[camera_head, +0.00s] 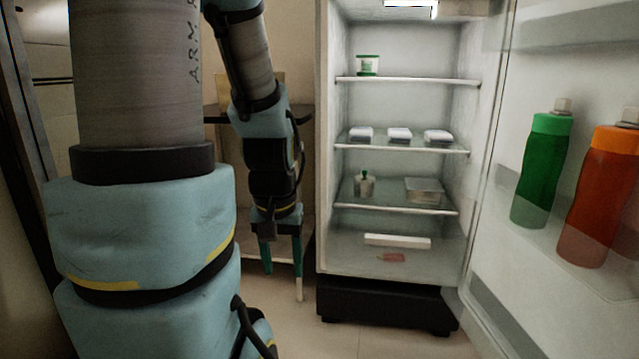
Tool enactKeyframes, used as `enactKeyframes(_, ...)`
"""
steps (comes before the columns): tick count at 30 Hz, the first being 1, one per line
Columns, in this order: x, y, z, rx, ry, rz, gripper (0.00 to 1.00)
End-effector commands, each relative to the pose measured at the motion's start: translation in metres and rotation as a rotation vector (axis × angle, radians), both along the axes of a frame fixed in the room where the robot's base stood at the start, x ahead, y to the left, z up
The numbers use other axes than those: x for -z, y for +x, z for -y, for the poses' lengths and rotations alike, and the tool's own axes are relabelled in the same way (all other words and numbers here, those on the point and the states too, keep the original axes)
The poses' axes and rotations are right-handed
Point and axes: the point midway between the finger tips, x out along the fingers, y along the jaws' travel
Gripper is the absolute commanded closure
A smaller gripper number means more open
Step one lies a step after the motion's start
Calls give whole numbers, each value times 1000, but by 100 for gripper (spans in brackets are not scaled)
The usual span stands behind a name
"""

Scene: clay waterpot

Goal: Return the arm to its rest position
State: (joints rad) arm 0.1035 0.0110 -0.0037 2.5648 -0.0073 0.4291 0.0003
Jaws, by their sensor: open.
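My gripper (283,268) hangs pointing down, left of the open fridge (322,180). Its two fingers are apart and nothing shows between them. My arm fills the left of the view, with its large near links in front and the forearm coming down behind them. The gripper is in front of a table or shelf unit (306,225) and apart from the fridge's shelves.
The fridge door (500,215) stands open at the right, holding a green bottle (541,175) and an orange bottle (598,200). Floor (375,338) shows in front.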

Motion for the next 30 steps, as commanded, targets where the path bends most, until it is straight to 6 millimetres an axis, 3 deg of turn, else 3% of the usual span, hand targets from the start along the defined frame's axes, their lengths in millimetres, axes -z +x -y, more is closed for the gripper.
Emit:
enactKeyframes(1, -20, 2, 1, 0, 0, 0, 45)
enactKeyframes(11, -94, 3, 1, -1, 0, 2, 45)
enactKeyframes(30, -290, 3, 1, -1, 1, 2, 45)
